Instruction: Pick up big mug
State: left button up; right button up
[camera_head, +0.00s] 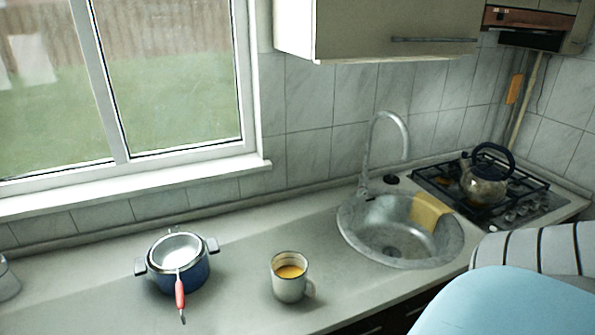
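A pale mug (288,292) stands upright on the countertop, left of the sink and near the front edge. It holds something orange, and its handle points to the right. It is the only mug I see. Neither of my grippers shows in the head view.
A dark blue pot (196,275) with a red-handled utensil (180,292) stands left of the mug. The round sink (352,231) has a tap and a yellow cloth (430,211). A kettle (484,184) sits on the hob. Unidentified light blue and striped shapes fill the lower right. Bare countertop surrounds the mug.

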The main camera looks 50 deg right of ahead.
aim_at(289, 279)
jog(key=z, duration=1.5)
